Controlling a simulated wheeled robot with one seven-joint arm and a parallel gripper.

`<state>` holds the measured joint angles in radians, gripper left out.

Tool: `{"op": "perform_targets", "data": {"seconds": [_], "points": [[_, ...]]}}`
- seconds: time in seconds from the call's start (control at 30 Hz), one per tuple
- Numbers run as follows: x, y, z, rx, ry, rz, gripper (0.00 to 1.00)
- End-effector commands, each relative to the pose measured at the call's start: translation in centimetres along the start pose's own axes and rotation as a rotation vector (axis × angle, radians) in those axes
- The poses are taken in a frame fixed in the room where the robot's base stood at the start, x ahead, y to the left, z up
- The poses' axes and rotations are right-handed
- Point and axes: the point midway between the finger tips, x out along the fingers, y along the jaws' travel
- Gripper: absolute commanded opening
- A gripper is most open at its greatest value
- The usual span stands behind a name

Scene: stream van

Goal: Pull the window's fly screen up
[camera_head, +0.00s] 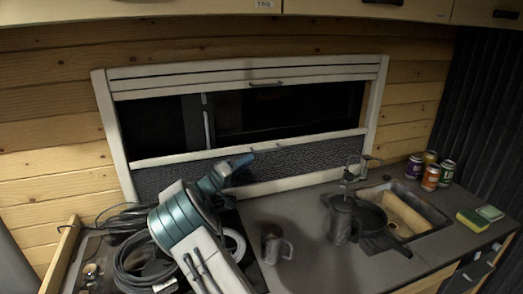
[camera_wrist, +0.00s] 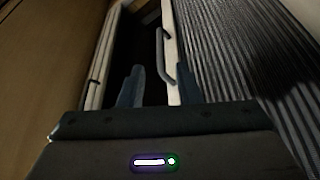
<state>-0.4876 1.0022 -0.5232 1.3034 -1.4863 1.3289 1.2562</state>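The window's fly screen (camera_head: 300,152) is a dark ribbed mesh across the lower part of the white-framed window. It fills the right of the wrist view (camera_wrist: 235,60). A white bar (camera_head: 180,158) runs along its top edge. This bar (camera_wrist: 171,40) carries a curved handle (camera_wrist: 161,58). My gripper (camera_head: 245,162) is in front of the bar near its middle. In the wrist view my gripper (camera_wrist: 160,85) is open, with the handle ahead between its fingers. The right finger overlaps the bar and mesh; the left is over dark glass. Contact cannot be told.
A white slatted blind (camera_head: 200,77) with its own handle (camera_head: 265,84) is at the window's top. Below are a counter with a mug (camera_head: 275,245), a kettle (camera_head: 341,220), a pan (camera_head: 368,217), a sink (camera_head: 420,212) and several cans (camera_head: 431,177). Coiled cables (camera_head: 130,265) lie at left.

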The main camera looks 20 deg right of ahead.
Motion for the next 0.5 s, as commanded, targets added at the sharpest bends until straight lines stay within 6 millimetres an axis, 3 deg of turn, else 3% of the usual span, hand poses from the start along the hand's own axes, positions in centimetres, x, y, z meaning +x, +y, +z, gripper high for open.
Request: {"op": "perform_targets", "data": {"seconds": [0.2,0.5], "points": [[4.5,0.2,-0.1,0.0,-0.002,-0.001,0.31],[7.0,0.0,-0.1,0.0,0.0,-0.003,0.31]]}}
